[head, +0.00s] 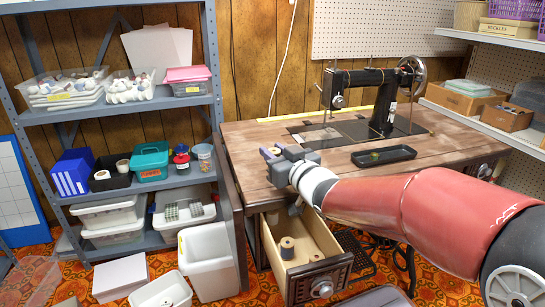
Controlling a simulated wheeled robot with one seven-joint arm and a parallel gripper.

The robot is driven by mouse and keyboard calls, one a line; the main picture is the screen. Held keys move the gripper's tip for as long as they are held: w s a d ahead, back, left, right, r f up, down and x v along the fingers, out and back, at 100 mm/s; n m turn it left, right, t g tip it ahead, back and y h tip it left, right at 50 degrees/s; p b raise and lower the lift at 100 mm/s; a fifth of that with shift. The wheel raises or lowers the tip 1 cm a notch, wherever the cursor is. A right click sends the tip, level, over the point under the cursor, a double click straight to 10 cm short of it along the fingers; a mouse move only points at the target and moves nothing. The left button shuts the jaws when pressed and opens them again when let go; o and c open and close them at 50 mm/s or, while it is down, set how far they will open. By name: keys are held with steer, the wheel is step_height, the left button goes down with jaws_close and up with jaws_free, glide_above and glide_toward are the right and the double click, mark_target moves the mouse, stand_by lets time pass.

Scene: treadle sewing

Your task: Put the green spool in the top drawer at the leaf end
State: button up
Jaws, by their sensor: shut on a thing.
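My gripper (275,152) is above the left part of the wooden sewing table top (245,140), pointing left. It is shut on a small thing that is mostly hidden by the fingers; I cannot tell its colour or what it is. A small dark green patch (375,155) shows in the black tray (390,159) to the right of my gripper; I cannot tell whether it is the green spool. The drawer (318,270) under the table's left end is pulled open, below my gripper. A tan spool (287,246) stands inside it, with another brownish piece near the front.
The black sewing machine (380,90) stands on the table behind the tray. A grey shelf unit (100,110) with bins stands close on the left. A white bin (207,260) stands on the floor left of the drawer. The table's front left is clear.

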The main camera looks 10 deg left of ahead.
steer(key=shift+w+a+f, duration=0.45)
steer(key=shift+w+f, duration=0.05)
steer(key=shift+f, duration=0.2)
steer(key=shift+f, duration=0.2)
steer(key=o, duration=0.9)
steer(key=shift+r, duration=0.1)
